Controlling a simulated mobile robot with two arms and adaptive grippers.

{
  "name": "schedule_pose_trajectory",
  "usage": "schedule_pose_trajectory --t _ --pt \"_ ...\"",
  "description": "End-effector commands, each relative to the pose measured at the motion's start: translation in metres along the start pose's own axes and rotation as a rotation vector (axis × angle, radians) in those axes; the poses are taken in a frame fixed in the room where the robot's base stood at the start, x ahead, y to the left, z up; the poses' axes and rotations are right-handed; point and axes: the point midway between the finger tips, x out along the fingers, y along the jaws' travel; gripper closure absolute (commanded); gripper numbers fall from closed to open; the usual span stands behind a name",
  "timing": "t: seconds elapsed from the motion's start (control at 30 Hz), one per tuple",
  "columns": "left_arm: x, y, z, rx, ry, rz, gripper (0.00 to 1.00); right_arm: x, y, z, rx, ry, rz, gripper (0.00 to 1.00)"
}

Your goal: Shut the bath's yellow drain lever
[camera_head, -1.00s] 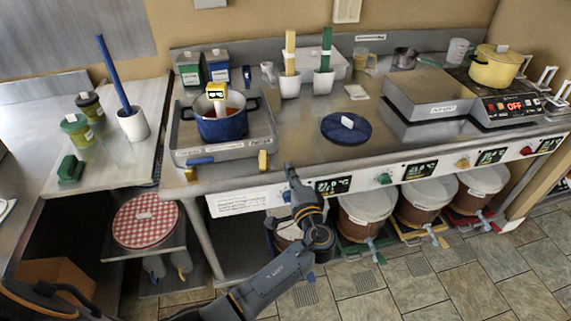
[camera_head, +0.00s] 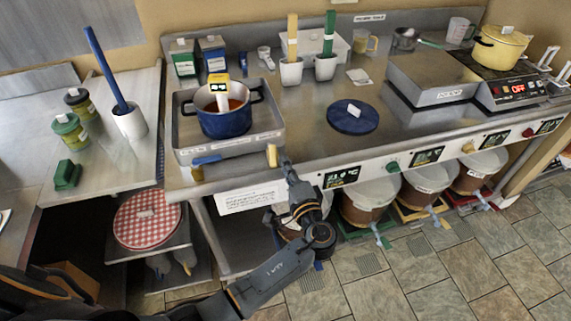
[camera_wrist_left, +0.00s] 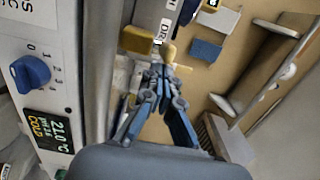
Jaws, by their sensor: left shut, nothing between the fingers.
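The bath (camera_head: 179,140) is a grey metal basin on the left end of the steel counter, with a blue pot standing in it. Its yellow drain lever (camera_head: 272,155) stands upright at the right end of the bath's front face. The lever also shows in the left wrist view (camera_wrist_left: 168,52), just beyond my fingertips, by a partly hidden label. My left gripper (camera_head: 285,160) is shut and empty, close to the lever's right side in the head view. I cannot tell whether they touch. My right gripper is out of view.
A blue handle (camera_head: 206,160) sits at the bath's left front. The counter's front panel carries displays and knobs, including a blue knob (camera_wrist_left: 32,72). A blue lid (camera_head: 351,117) lies on the counter to the right. Lidded buckets (camera_head: 430,178) stand below.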

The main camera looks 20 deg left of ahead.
Motion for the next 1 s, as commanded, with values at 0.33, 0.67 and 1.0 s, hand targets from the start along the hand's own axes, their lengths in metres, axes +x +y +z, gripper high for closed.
schedule_pose_trajectory --t 0.33,0.67,1.0 --pt "-0.001 0.000 0.006 0.000 0.066 0.000 1.00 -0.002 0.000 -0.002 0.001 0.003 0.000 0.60" --pt "-0.001 0.000 0.011 0.002 0.122 0.000 1.00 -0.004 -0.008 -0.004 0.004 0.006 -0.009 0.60" --pt "0.000 0.001 0.023 0.005 0.254 -0.001 1.00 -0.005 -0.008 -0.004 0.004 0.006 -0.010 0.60"
